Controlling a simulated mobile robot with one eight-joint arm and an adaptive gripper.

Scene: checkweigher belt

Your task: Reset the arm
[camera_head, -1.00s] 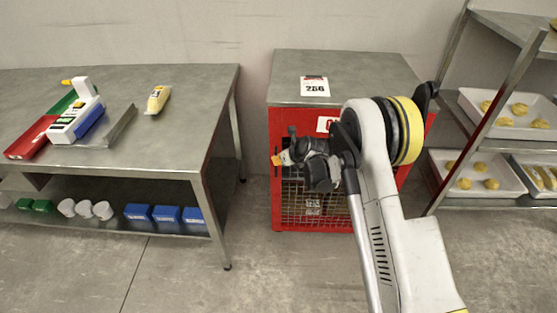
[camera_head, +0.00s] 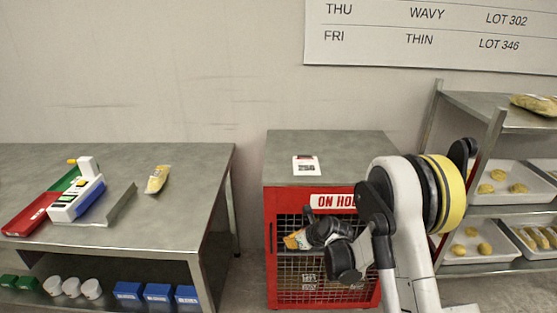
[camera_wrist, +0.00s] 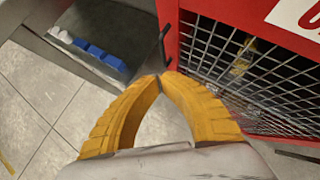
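My arm is bent in front of the red cage cabinet (camera_head: 271,220). My gripper (camera_head: 292,241) is at the front of the cabinet's wire mesh, pointing left. In the wrist view, the two yellow fingers of my gripper (camera_wrist: 160,77) meet at their tips, with nothing visible between them. The fingertips appear near a dark handle-like bar (camera_wrist: 163,45) at the cabinet's edge; I cannot tell whether they touch it.
The metal table (camera_head: 190,215) at left holds a yellow bag (camera_head: 157,179), a white-and-blue device (camera_head: 77,203) and a red tray (camera_head: 30,216). Blue bins (camera_head: 157,292) sit below. A rack with white trays (camera_head: 475,251) stands at right. A yellowish item (camera_wrist: 243,55) shows behind the mesh.

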